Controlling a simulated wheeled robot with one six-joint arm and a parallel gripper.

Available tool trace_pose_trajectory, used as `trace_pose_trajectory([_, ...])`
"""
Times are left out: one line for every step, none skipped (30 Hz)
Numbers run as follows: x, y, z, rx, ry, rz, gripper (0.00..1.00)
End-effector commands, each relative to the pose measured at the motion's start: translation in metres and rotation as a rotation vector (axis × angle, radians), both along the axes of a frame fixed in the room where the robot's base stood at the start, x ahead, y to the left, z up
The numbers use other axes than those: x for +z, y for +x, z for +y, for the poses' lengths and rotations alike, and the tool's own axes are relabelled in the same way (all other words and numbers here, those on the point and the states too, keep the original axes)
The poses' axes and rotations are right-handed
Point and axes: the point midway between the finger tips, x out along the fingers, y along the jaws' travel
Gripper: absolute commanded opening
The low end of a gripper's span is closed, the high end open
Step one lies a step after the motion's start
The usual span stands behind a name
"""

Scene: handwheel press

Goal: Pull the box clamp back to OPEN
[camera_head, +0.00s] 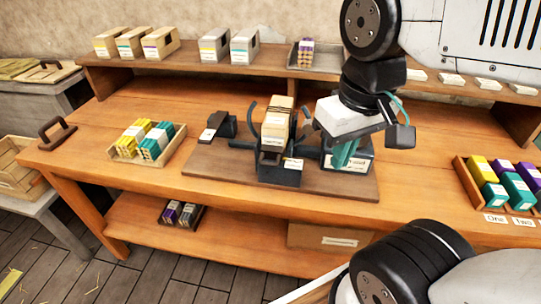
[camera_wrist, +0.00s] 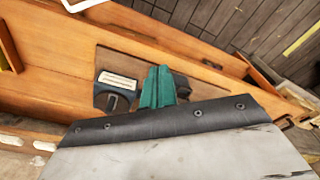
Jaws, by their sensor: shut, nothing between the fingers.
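The dark press (camera_head: 280,172) stands on a brown base board (camera_head: 330,186) on the wooden bench, with a pale box (camera_head: 277,125) upright in it. Curved dark arms flank the box. A dark block with a rod (camera_head: 228,126) sits at its left; I cannot tell which part is the box clamp or its position. My gripper (camera_head: 345,153), with teal fingers, is shut and empty right of the box, in front of a labelled plate (camera_head: 360,163). In the wrist view its fingers (camera_wrist: 157,86) show beside a dark labelled part (camera_wrist: 115,88). Contact cannot be told.
A tray of yellow and teal bundles (camera_head: 145,140) stands left on the bench. A compartment tray (camera_head: 470,197) with coloured blocks stands right. Several boxes (camera_head: 160,43) line the back shelf. Bare bench lies between the left tray and the base board.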

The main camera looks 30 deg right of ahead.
Motion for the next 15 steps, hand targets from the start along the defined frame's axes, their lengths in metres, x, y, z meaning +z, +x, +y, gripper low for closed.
trace_pose_trajectory([-0.003, 0.001, 0.000, -0.002, 0.000, 0.015, 0.00])
trace_pose_trajectory([-0.005, 0.002, -0.001, -0.003, 0.000, 0.026, 0.00])
trace_pose_trajectory([-0.007, 0.004, -0.001, -0.004, 0.001, 0.042, 0.00])
trace_pose_trajectory([-0.008, 0.007, -0.002, -0.005, 0.001, 0.054, 0.00])
trace_pose_trajectory([-0.009, 0.010, -0.002, -0.006, 0.001, 0.067, 0.00])
trace_pose_trajectory([-0.011, 0.014, -0.002, -0.009, 0.003, 0.084, 0.00])
trace_pose_trajectory([-0.011, 0.018, -0.003, -0.011, 0.005, 0.097, 0.00])
trace_pose_trajectory([-0.012, 0.022, -0.003, -0.014, 0.007, 0.110, 0.00])
trace_pose_trajectory([-0.013, 0.029, -0.002, -0.019, 0.011, 0.127, 0.00])
trace_pose_trajectory([-0.013, 0.033, -0.002, -0.024, 0.014, 0.140, 0.00])
trace_pose_trajectory([-0.014, 0.038, -0.002, -0.031, 0.017, 0.151, 0.00])
trace_pose_trajectory([-0.014, 0.045, -0.002, -0.041, 0.021, 0.167, 0.00])
trace_pose_trajectory([-0.015, 0.050, -0.002, -0.048, 0.025, 0.179, 0.00])
trace_pose_trajectory([-0.016, 0.055, -0.002, -0.057, 0.028, 0.190, 0.00])
trace_pose_trajectory([-0.017, 0.062, -0.002, -0.070, 0.032, 0.205, 0.00])
